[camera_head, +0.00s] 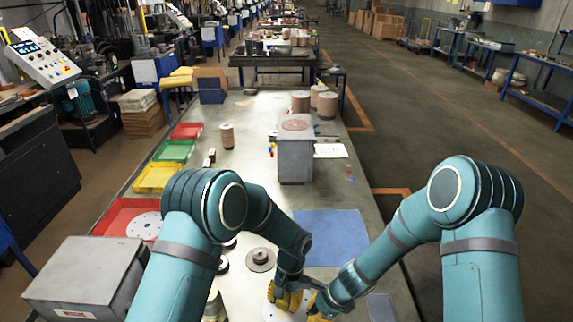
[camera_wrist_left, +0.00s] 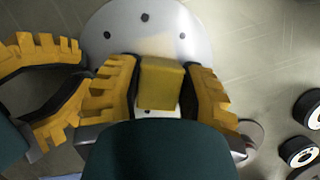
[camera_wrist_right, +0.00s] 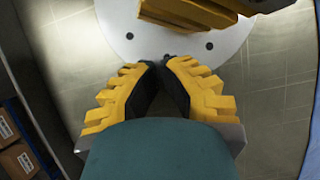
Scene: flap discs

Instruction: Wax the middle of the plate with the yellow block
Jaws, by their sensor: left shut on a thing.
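The yellow block (camera_wrist_left: 160,83) is between the fingers of my left gripper (camera_wrist_left: 159,88), which is shut on it. The block shows over the near part of the plate (camera_wrist_left: 190,25), a pale grey round disc with small dark holes. I cannot tell whether block and plate touch. The plate also shows in the right wrist view (camera_wrist_right: 235,50) and partly at the bottom of the head view (camera_head: 285,314), behind my grippers. My right gripper (camera_wrist_right: 157,65) is beside the plate with its tips almost together and nothing visible between them. The left gripper (camera_wrist_right: 190,12) covers part of the plate there.
A blue mat (camera_head: 330,236) lies right of centre, with a grey pedestal (camera_head: 295,160) behind it. Red (camera_head: 118,216), yellow (camera_head: 157,178) and green (camera_head: 174,151) trays line the table's left side. A grey box (camera_head: 85,275) stands front left. A dark disc (camera_head: 260,259) lies near my left arm.

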